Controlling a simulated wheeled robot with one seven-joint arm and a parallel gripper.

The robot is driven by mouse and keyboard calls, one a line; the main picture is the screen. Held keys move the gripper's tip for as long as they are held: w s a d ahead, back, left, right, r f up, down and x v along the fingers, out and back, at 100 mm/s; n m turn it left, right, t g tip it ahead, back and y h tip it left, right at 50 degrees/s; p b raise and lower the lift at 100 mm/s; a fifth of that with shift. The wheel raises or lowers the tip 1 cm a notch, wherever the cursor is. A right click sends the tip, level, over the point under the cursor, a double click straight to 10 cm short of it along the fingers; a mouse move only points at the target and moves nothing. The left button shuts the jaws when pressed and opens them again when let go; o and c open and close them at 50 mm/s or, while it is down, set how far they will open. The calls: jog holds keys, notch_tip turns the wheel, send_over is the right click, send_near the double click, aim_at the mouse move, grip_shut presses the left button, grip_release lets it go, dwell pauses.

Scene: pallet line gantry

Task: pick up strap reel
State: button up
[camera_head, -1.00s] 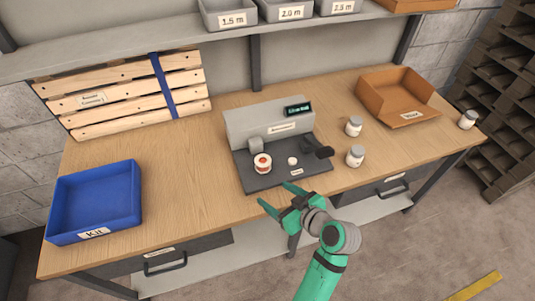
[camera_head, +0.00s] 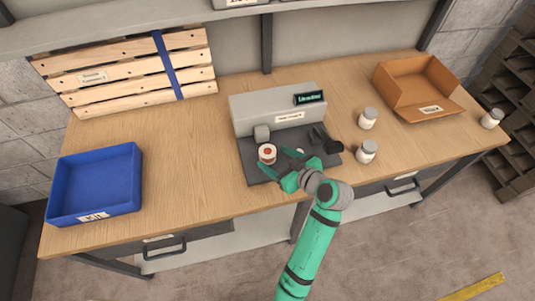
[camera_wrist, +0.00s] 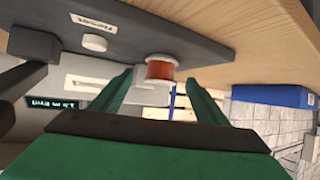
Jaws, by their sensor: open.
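The strap reel (camera_head: 267,153) is a small white spool with a red-orange winding. It stands on the dark base plate of the grey machine (camera_head: 278,112) on the bench. In the wrist view the reel (camera_wrist: 160,68) shows just beyond the fingertips, near the middle of the picture. My gripper (camera_head: 275,173) is open and empty, with its fingers pointing at the reel from the front edge of the plate. In the wrist view its two green fingers (camera_wrist: 155,85) are apart, and the reel appears ahead of the gap. I cannot tell whether a fingertip touches it.
A white button (camera_wrist: 94,42) sits on the plate beside the reel. A blue kit bin (camera_head: 95,183) stands at the left. A strapped wooden pallet (camera_head: 95,80) leans at the back left.

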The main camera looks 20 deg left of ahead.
aim_at(268, 152)
jog(key=x, duration=0.5)
jog(key=shift+a+r, duration=0.2)
jog(key=shift+r, duration=0.1)
jog(key=shift+c, duration=0.6)
jog(key=c, duration=1.2)
jog(key=shift+o, duration=0.2)
